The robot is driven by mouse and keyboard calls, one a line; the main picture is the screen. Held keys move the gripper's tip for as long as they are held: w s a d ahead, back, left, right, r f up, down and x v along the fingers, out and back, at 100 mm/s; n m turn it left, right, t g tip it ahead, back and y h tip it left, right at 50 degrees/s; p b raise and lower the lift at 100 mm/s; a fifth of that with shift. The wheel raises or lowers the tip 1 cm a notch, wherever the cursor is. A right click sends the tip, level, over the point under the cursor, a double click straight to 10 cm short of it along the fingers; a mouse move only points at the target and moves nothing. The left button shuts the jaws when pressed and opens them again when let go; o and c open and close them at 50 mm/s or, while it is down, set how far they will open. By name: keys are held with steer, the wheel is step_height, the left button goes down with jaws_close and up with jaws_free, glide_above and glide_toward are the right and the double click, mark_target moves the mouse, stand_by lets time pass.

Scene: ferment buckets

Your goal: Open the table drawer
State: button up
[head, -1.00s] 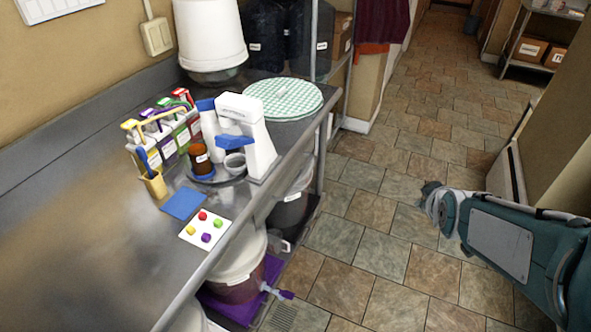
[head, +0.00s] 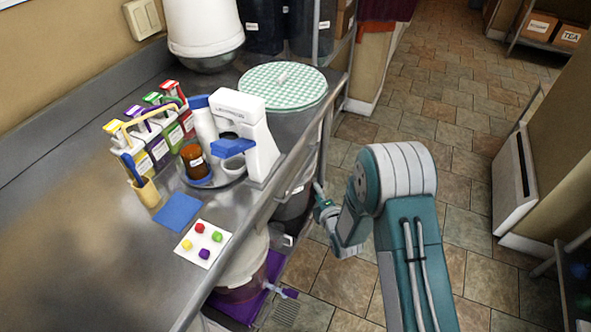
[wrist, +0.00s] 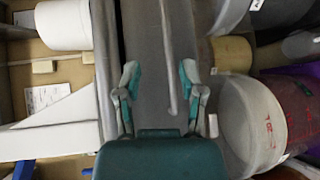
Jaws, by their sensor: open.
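The steel table (head: 60,250) runs along the left of the head view. Its drawer cannot be made out there. In the wrist view, turned on its side, a grey metal panel (wrist: 142,40) with a thin bar (wrist: 165,50) lies ahead of my gripper; it may be the drawer front and handle, but I cannot be sure. My gripper (wrist: 159,78) is open, its two fingers apart with nothing held between them. In the head view my gripper (head: 320,197) is small, just outside the table's front edge; contact cannot be told.
A white stand (head: 258,150), a brown jar (head: 194,160), a blue square (head: 179,213) and a card with coloured cubes (head: 190,257) are on the table. Buckets (head: 240,278) sit below. The tiled floor (head: 450,150) has free room.

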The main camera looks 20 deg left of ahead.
mark_target(300, 175)
steer(key=shift+n+y, duration=0.4)
steer(key=shift+n, duration=0.1)
steer(key=w+a+f, duration=0.1)
steer(key=w+a, duration=0.1)
steer(key=w+a+f, duration=0.1)
steer(key=w+a, duration=0.1)
steer(key=a, duration=0.1)
steer(key=w+a+f, duration=0.1)
steer(key=w+a, duration=0.1)
steer(key=a, duration=0.1)
steer(key=shift+w+a+f, duration=0.15)
steer(key=shift+w+f, duration=0.05)
steer(key=shift+w, duration=0.2)
steer(key=shift+w+a, duration=0.1)
steer(key=shift+w, duration=0.25)
steer(key=shift+c, duration=0.3)
jaws_close()
